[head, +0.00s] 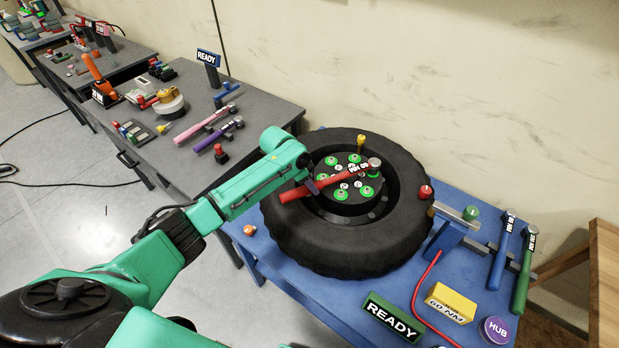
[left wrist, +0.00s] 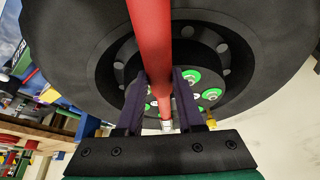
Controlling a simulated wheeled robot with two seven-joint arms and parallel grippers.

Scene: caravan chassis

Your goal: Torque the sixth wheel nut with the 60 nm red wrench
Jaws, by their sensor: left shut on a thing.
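The wheel (head: 345,245) lies flat on the blue table, its hub facing up with several nuts ringed in green (head: 330,161). My left gripper (head: 310,187) is shut on the red wrench (head: 325,184), holding it over the hub. The wrench's silver head (head: 374,164) is at the right side of the hub, near a green-ringed nut; I cannot tell if it is seated on one. In the left wrist view the red handle (left wrist: 152,50) passes between the purple fingers (left wrist: 155,90). My right gripper is not in view.
A blue wrench (head: 501,256) and a green wrench (head: 523,272) lie at the right of the blue table (head: 350,295). A yellow block (head: 450,303), a READY sign (head: 392,317) and a blue stand (head: 448,235) are in front of them. A grey bench (head: 180,150) stands behind left.

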